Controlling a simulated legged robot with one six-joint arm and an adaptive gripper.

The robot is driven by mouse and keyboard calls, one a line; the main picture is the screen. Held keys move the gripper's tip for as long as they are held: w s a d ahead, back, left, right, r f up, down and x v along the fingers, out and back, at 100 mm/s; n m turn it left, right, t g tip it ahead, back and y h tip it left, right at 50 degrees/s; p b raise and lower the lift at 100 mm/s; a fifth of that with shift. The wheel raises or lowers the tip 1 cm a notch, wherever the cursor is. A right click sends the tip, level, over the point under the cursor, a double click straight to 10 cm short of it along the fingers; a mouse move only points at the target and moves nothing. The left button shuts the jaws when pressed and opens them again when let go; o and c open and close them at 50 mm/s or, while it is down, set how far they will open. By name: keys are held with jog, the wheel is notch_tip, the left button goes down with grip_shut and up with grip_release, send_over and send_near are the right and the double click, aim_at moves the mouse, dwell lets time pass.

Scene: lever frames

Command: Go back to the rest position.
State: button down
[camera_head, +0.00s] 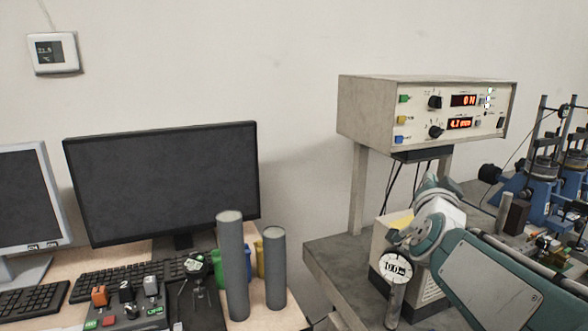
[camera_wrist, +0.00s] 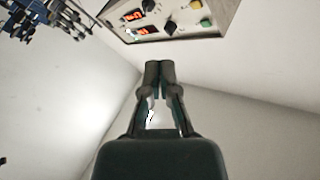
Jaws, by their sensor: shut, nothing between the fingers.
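My gripper (camera_wrist: 158,70) shows in the wrist view with its fingertips together and nothing between them. It points toward the bare wall, with the control box (camera_wrist: 185,15) beyond its tips at the top. In the head view my arm reaches in from the lower right, in front of the bench. I cannot make out the gripper's fingers in the head view. The wrist view appears upside down, as the control box hangs from the top edge.
The control box (camera_head: 420,108) stands on posts above a grey bench (camera_head: 335,262). Blue lever frames (camera_head: 540,185) stand at the right. A round dial (camera_head: 396,268) is beside my arm. Two grey cylinders (camera_head: 233,265), a black monitor (camera_head: 165,185) and a switch panel (camera_head: 125,308) occupy the left desk.

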jog(key=s+a+f+n+y, duration=0.1)
jog(key=a, duration=0.1)
jog(key=s+a+f+n+g+y, duration=0.1)
jog(key=s+a+f+n+y, duration=0.1)
jog(key=s+a+f+n+g+y, duration=0.1)
jog(key=a+f, duration=0.1)
jog(key=shift+s+f+y, duration=0.15)
jog(key=shift+s+y, duration=0.15)
jog(key=s+a+f+n+g, duration=0.2)
jog(key=s+f+g, duration=0.3)
jog(key=s+f, duration=0.3)
jog(key=s+a+f+n+g+y, duration=0.1)
jog(key=s+f+n+g, duration=0.3)
jog(key=s+f, duration=0.4)
jog(key=s+g, duration=0.1)
jog(key=s, duration=0.4)
jog(key=shift+s+a+n+y, duration=0.25)
jog(key=shift+a+n+y, duration=0.05)
jog(key=shift+a, duration=0.1)
jog(key=shift+f, duration=0.1)
dwell(4.5)
